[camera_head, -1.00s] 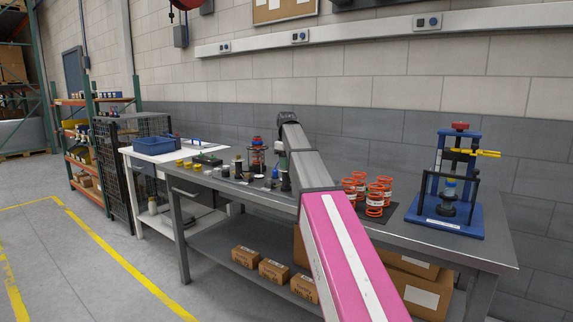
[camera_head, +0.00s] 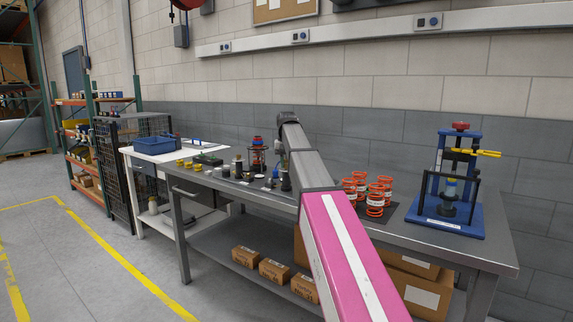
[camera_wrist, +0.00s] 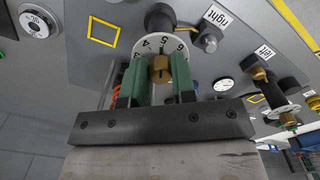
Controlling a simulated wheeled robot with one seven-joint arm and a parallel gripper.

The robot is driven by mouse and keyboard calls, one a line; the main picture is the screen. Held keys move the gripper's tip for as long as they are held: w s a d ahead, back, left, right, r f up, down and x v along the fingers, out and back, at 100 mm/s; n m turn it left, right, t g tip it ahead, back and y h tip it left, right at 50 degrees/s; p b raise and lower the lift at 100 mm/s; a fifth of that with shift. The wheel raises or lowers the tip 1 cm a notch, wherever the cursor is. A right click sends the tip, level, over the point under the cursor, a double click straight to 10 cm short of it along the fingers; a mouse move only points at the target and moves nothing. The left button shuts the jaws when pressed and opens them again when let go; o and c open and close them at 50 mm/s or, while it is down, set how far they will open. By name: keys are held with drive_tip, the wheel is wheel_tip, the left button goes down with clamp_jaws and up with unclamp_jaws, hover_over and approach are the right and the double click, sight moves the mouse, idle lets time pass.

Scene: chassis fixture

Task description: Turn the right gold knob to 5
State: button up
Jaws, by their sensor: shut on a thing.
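In the wrist view the right gold knob (camera_wrist: 161,69) sits between the green fingertips of my gripper (camera_wrist: 157,80), which is shut on it. A white dial (camera_wrist: 147,44) with black numbers lies around the knob; 4, 5 and 6 show on its side away from my gripper. The fingers hide other parts of the dial. A "right" label (camera_wrist: 217,16) is beside it. I cannot tell the exact pointer reading. The left gold knob (camera_wrist: 260,74) with its "left" label (camera_wrist: 265,52) is to the right, apart from my gripper. In the head view my arm mostly hides the gripper.
The grey workbench (camera_head: 420,237) carries orange springs (camera_head: 375,205) and a blue press fixture (camera_head: 447,215) right of my arm. Small parts and a blue bin (camera_head: 157,145) stand to the left. A dark post (camera_wrist: 160,18) stands close beyond the dial.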

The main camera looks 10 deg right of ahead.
drive_tip(key=shift+m, duration=0.5)
drive_tip(key=o, duration=0.9)
drive_tip(key=shift+r, duration=0.1)
